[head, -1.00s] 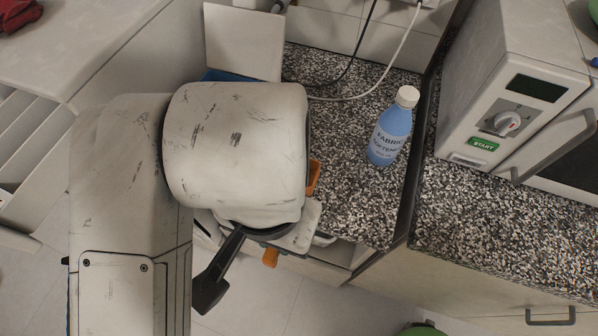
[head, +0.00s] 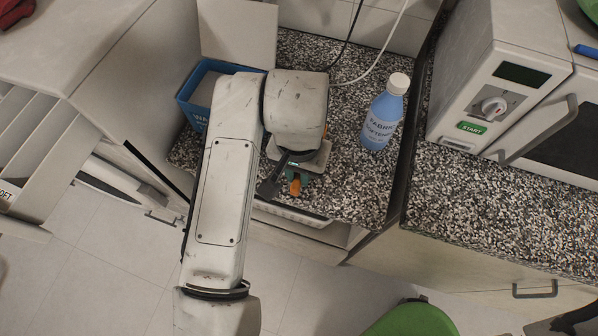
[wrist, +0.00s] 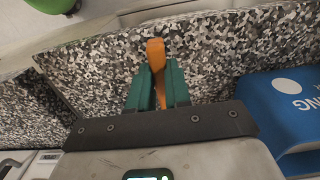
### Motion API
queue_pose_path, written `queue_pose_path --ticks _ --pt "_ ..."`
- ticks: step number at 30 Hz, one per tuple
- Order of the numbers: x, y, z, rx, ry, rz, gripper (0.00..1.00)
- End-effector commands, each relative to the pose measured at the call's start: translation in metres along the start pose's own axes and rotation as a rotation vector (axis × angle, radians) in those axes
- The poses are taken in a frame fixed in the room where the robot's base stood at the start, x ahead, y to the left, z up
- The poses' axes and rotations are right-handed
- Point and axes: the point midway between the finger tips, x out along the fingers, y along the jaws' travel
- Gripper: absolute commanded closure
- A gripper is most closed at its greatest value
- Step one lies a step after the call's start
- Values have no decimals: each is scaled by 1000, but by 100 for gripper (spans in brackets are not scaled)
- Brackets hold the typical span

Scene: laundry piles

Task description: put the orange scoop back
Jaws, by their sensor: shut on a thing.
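My gripper (wrist: 158,90) shows green fingers in the wrist view, shut on the orange scoop (wrist: 156,52). The scoop's orange end sticks out past the fingertips over the speckled counter. In the head view a small part of the scoop (head: 295,187) shows below my wrist, near the counter's front edge; my arm hides the rest. A blue box (head: 196,112) with white lettering stands at the back left of the counter, partly behind my arm; its printed side (wrist: 285,110) is at the right in the wrist view. A whitish surface shows inside its open top.
A blue fabric softener bottle (head: 383,112) with a white cap stands upright on the counter (head: 352,185), right of my gripper. A white cable runs along the back. A white machine with a START button (head: 471,128) stands further right. Open drawers are at left.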

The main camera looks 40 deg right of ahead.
Motion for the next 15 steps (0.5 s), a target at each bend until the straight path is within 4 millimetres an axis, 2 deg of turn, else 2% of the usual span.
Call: queue_pose_path --ticks 4,15 --pt "17 0 1 -1 -1 1 100" --pt "22 0 1 0 0 0 100"
